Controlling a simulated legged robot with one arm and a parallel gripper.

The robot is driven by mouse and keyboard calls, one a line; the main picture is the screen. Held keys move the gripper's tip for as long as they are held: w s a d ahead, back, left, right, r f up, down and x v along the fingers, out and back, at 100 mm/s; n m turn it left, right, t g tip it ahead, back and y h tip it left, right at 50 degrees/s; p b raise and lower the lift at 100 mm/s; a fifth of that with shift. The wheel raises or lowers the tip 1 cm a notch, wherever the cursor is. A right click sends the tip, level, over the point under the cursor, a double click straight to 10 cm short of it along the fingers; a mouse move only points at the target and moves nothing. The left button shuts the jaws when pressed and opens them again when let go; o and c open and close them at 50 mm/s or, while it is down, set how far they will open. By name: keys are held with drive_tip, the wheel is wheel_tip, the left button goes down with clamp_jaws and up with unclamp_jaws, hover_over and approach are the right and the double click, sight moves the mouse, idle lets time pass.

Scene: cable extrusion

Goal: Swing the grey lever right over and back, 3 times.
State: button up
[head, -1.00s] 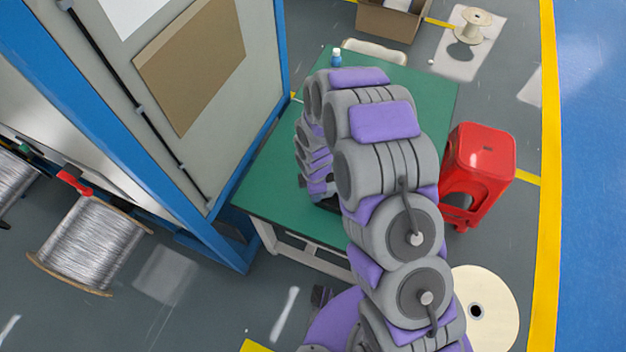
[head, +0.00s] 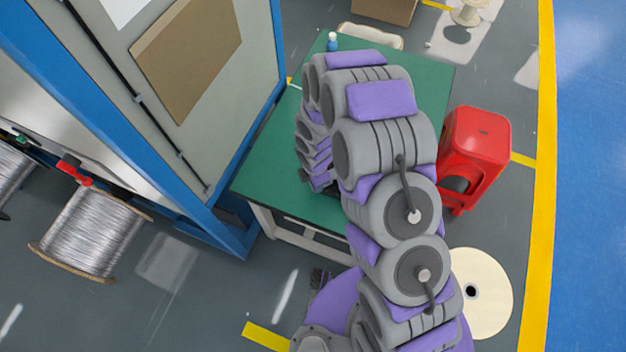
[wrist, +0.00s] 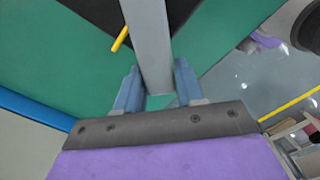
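The grey lever (wrist: 150,40) shows in the wrist view as a straight flat bar. It comes down from the top edge and its near end lies between my two fingers. My gripper (wrist: 157,75) has its blue-grey fingers apart, one on each side of the lever. The left finger is very close to the bar; a thin gap shows on the right. I cannot tell whether either finger touches it. In the head view my arm hides both the gripper and the lever, above the green table.
The green table (head: 268,160) stands beside a blue-framed cabinet (head: 235,225). A red stool (head: 478,140) stands right of the table, and a pale disc (head: 490,300) lies on the floor. A small blue bottle (head: 332,42) is at the table's far edge. A yellow rod (wrist: 121,39) shows beside the lever.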

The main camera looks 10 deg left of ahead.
drive_tip(key=o, duration=0.3)
drive_tip(key=shift+w+d, duration=0.1)
drive_tip(key=shift+d, duration=0.05)
drive_tip(key=shift+o, duration=0.2)
drive_tip(key=shift+r, duration=0.4)
wheel_tip(320, 180, up, 16)
drive_tip(key=p, duration=0.1)
drive_tip(key=shift+r, duration=0.25)
